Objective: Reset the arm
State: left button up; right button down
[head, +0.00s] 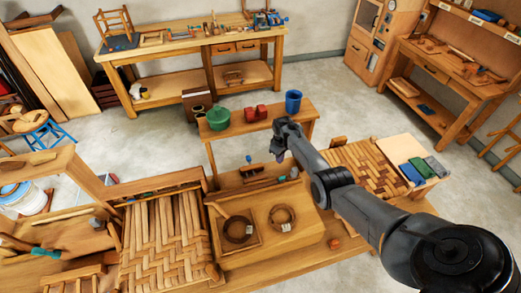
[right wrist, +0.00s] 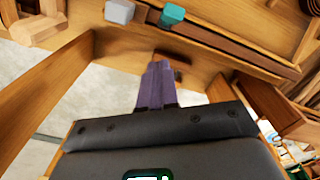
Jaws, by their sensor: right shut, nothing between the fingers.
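My right arm comes in from the lower right of the head view. Its gripper (head: 278,157) is at the middle of the picture, in front of the small wooden table with the green bowl. In the right wrist view the fingers (right wrist: 158,70) are closed together with nothing between them, above a gap between wooden parts with the floor showing below. My left gripper is not in view.
A green bowl (head: 218,119), a red object (head: 254,112) and a blue cup (head: 293,101) stand at the back. A wooden tray (head: 262,257) with two coiled rings and a woven bark seat (head: 165,240) lie in front. Blue and green cloth-like blocks (head: 413,174) sit at right.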

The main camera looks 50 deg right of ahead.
jog(key=shift+s+f, duration=0.1)
jog(key=s+a+n+t+h, duration=0.1)
jog(key=s+a, duration=0.3)
jog(key=a, duration=0.3)
jog(key=s+a+r+n+h+p, duration=0.1)
jog(key=s+a, duration=0.2)
jog(key=a, duration=0.4)
jog(key=s+a+n+t+h, duration=0.1)
jog(key=s+a, duration=0.3)
jog(key=a, duration=0.4)
jog(key=s+a+r+y, duration=0.1)
jog(key=s+a+r, duration=0.5)
jog(key=a, duration=0.2)
jog(key=s+a+r+t+y+p, duration=0.1)
jog(key=s+a+r+y, duration=0.1)
jog(key=s+a+r, duration=0.4)
jog(key=s+a, duration=0.1)
jog(key=a, duration=0.2)
jog(key=shift+s+a+t, duration=0.2)
jog(key=shift+a+t, duration=0.1)
